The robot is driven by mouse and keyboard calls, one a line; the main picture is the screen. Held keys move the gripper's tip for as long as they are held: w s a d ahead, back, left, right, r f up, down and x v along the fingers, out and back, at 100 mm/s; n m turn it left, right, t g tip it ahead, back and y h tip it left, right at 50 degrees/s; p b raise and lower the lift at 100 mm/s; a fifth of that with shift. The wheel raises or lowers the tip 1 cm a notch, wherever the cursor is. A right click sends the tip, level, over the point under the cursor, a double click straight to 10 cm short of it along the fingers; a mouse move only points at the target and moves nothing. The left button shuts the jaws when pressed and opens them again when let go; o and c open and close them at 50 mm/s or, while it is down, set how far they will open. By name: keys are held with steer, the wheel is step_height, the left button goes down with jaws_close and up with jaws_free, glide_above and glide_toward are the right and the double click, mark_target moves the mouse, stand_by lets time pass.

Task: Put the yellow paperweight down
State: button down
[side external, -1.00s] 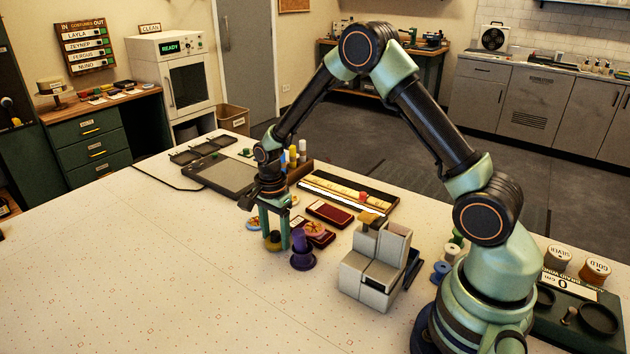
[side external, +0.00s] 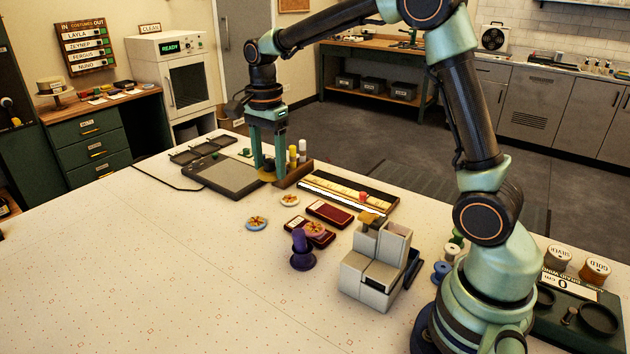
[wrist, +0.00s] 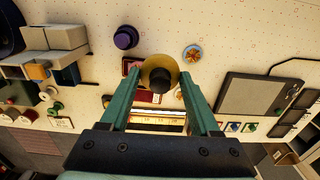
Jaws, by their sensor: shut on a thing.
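My gripper (side external: 268,168) is shut on the yellow paperweight (side external: 267,178), a round yellow piece low between the fingertips. In the wrist view the paperweight (wrist: 148,72) shows as a yellow disc with a dark knob, between my fingertips (wrist: 160,80). It covers part of a dark red box (wrist: 131,64) in that view and appears held above the table. In the side view it appears in front of the wooden rack's left end; its exact height is hard to tell.
A grey pad (side external: 222,176) and a wooden rack (side external: 293,175) with bottles stand near the far edge. Rosettes (side external: 256,223), dark red boxes (side external: 330,214), a purple spool-like piece (side external: 302,250) and a grey stepped block (side external: 372,270) lie nearer. The left front table (side external: 130,270) is clear.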

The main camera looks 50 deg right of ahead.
step_height(320, 180, up, 4)
glide_above(314, 226)
step_height(314, 226, down, 15)
steer(key=shift+r, duration=0.1)
steer(key=shift+f, duration=2.4)
steer(key=shift+f, duration=0.1)
steer(key=shift+c, duration=0.6)
jaws_free()
